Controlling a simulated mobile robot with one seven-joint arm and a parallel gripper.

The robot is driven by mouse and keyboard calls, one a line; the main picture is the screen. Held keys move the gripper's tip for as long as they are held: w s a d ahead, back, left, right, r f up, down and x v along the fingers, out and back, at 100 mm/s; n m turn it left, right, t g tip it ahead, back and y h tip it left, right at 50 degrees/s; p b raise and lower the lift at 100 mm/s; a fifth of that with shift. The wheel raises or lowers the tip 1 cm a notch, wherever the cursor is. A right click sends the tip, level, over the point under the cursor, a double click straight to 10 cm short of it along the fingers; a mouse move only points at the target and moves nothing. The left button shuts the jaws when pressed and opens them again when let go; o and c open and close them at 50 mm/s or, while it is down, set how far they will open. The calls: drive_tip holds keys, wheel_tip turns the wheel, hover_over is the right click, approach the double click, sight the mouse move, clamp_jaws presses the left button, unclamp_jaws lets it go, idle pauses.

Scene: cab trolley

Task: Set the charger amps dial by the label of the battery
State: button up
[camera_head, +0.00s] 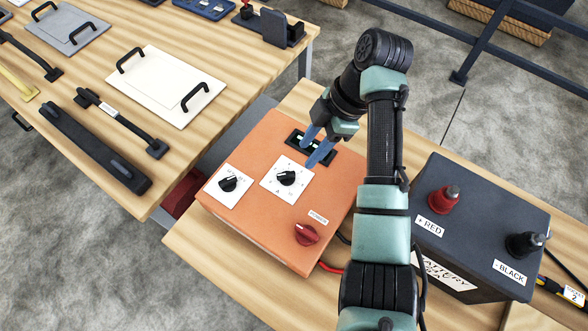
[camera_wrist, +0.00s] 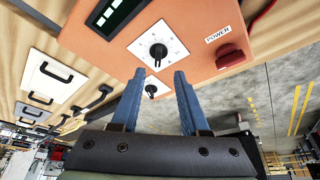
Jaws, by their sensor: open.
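The orange charger (camera_head: 262,225) lies on the wooden bench, its panel facing up. It has two black dials on white plates: a left dial (camera_head: 228,183) and a middle dial (camera_head: 287,177). A red power knob (camera_head: 306,234) and a dark display (camera_head: 312,146) are also on it. My gripper (camera_head: 315,147) is open over the panel, near the display and middle dial. In the wrist view the blue fingers (camera_wrist: 160,88) are apart and empty, with a dial (camera_wrist: 158,51) just beyond them. The dark battery (camera_head: 470,235) stands to the right; its front label (camera_head: 447,271) is partly hidden by my arm.
The battery has a red post (camera_head: 444,199) and a black post (camera_head: 525,244). Red and black cables run between charger and battery. The left table holds a white plate with handles (camera_head: 165,85), a black bar (camera_head: 95,150) and several other parts.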

sight(292, 172)
drive_tip(key=b+x, duration=0.2)
drive_tip(key=x, duration=0.5)
drive_tip(key=shift+w+d, duration=0.1)
drive_tip(key=shift+x, duration=0.95)
drive_tip(key=shift+w, duration=0.1)
clamp_jaws()
